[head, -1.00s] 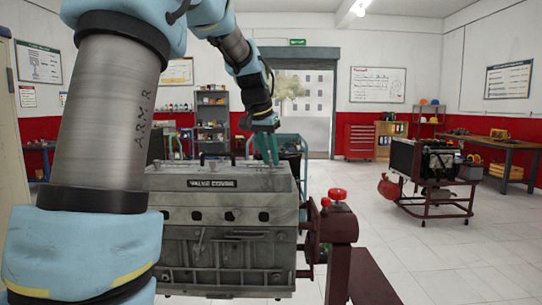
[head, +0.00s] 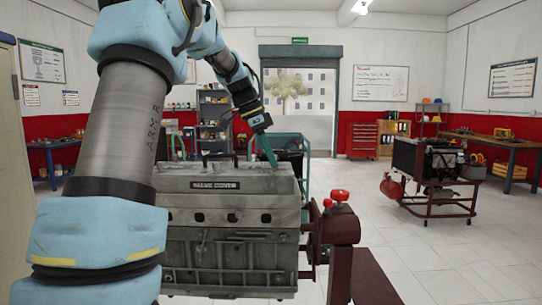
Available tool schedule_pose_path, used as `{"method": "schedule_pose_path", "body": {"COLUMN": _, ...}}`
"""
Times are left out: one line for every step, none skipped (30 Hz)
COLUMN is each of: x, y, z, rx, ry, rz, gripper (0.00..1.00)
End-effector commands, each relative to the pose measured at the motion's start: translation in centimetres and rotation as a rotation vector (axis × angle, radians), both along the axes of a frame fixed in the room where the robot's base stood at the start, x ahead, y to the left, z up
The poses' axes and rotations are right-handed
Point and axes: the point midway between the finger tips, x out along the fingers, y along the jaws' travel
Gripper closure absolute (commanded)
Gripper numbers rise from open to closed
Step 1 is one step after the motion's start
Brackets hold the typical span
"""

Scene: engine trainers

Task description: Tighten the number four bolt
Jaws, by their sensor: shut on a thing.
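A grey engine block with a cover lettered "VALVE COVER" (head: 215,186) stands in front of me in the head view. My gripper (head: 267,150) is over the right part of the cover, its teal fingers pointing down and slightly right. The fingers look shut, but whatever they hold is too small to make out. I cannot tell whether the fingertips touch the cover. Dark round openings show along the engine's near side. No bolt numbers are readable, so I cannot tell which one is number four.
A dark red engine stand (head: 341,225) with red knobs (head: 339,195) holds the engine's right end. A second engine on a red trolley (head: 436,190) stands at the right. A red tool cabinet (head: 362,140) is at the back wall. The floor between is clear.

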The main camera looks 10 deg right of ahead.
Motion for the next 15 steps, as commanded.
{"method": "schedule_pose_path", "body": {"x": 0.07, "y": 0.05, "z": 0.10, "rx": 0.001, "ry": 0.001, "rz": -0.029, "gripper": 1.00}}
{"method": "schedule_pose_path", "body": {"x": 0.08, "y": 0.04, "z": 0.09, "rx": 0.001, "ry": 0.001, "rz": -0.045, "gripper": 1.00}}
{"method": "schedule_pose_path", "body": {"x": 0.13, "y": 0.04, "z": 0.08, "rx": 0.001, "ry": 0.001, "rz": -0.065, "gripper": 1.00}}
{"method": "schedule_pose_path", "body": {"x": 0.16, "y": 0.04, "z": 0.07, "rx": 0.001, "ry": 0.000, "rz": -0.079, "gripper": 1.00}}
{"method": "schedule_pose_path", "body": {"x": 0.17, "y": 0.06, "z": 0.06, "rx": 0.001, "ry": -0.001, "rz": -0.093, "gripper": 1.00}}
{"method": "schedule_pose_path", "body": {"x": 0.17, "y": 0.08, "z": 0.05, "rx": 0.002, "ry": 0.001, "rz": -0.108, "gripper": 1.00}}
{"method": "schedule_pose_path", "body": {"x": 0.17, "y": 0.09, "z": 0.05, "rx": 0.002, "ry": 0.001, "rz": -0.118, "gripper": 1.00}}
{"method": "schedule_pose_path", "body": {"x": 0.18, "y": 0.09, "z": 0.04, "rx": 0.002, "ry": 0.000, "rz": -0.128, "gripper": 1.00}}
{"method": "schedule_pose_path", "body": {"x": 0.19, "y": 0.09, "z": 0.04, "rx": 0.002, "ry": 0.000, "rz": -0.139, "gripper": 1.00}}
{"method": "schedule_pose_path", "body": {"x": 0.20, "y": 0.08, "z": 0.03, "rx": 0.002, "ry": -0.001, "rz": -0.145, "gripper": 1.00}}
{"method": "schedule_pose_path", "body": {"x": 0.21, "y": 0.08, "z": 0.02, "rx": 0.002, "ry": 0.000, "rz": -0.152, "gripper": 1.00}}
{"method": "schedule_pose_path", "body": {"x": 0.22, "y": 0.06, "z": 0.01, "rx": 0.002, "ry": -0.001, "rz": -0.159, "gripper": 1.00}}
{"method": "schedule_pose_path", "body": {"x": 0.22, "y": 0.06, "z": 0.01, "rx": 0.002, "ry": -0.001, "rz": -0.163, "gripper": 1.00}}
{"method": "schedule_pose_path", "body": {"x": 0.22, "y": 0.06, "z": 0.01, "rx": 0.002, "ry": -0.001, "rz": -0.166, "gripper": 1.00}}
{"method": "schedule_pose_path", "body": {"x": 0.22, "y": 0.06, "z": 0.00, "rx": 0.002, "ry": -0.001, "rz": -0.170, "gripper": 1.00}}
